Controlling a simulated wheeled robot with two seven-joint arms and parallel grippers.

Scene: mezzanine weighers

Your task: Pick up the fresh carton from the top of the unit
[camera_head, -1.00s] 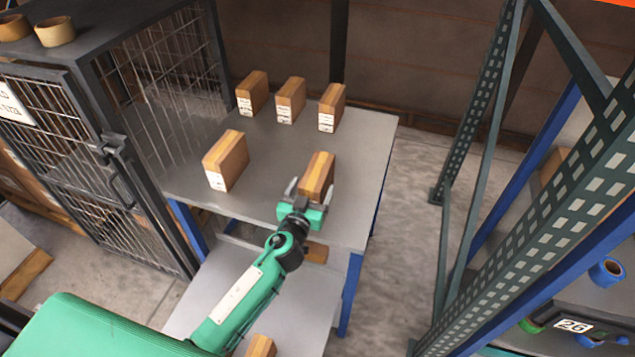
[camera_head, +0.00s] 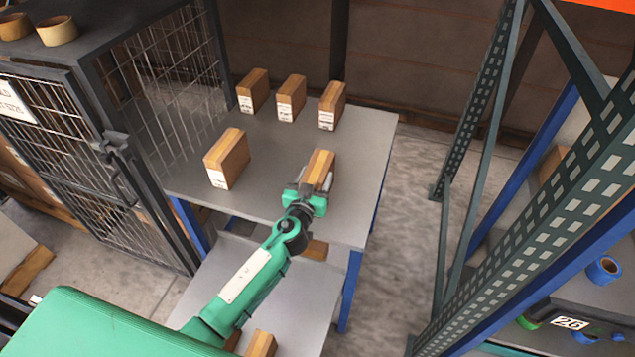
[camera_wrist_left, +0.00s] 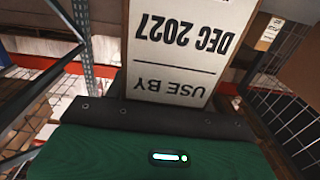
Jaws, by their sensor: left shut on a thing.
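Several brown cartons with white labels stand on the grey top of the unit (camera_head: 270,200). My left gripper (camera_head: 313,188) is shut on the front right carton (camera_head: 321,166), which stands upright at the near right of the top. In the left wrist view this carton (camera_wrist_left: 185,45) fills the upper middle, its label reading "USE BY DEC 2027" upside down. The front left carton (camera_head: 227,160) stands apart from it. Behind are the back left (camera_head: 253,91), back middle (camera_head: 291,98) and back right (camera_head: 332,105) cartons; their dates are too small to read. My right gripper is not in view.
A dark wire cage (camera_head: 60,130) stands against the left side, with tape rolls (camera_head: 56,30) on top. A green perforated rack post (camera_head: 540,220) rises at the right. A lower shelf (camera_head: 265,290) holds more cartons (camera_head: 261,344). The top's right side is bare.

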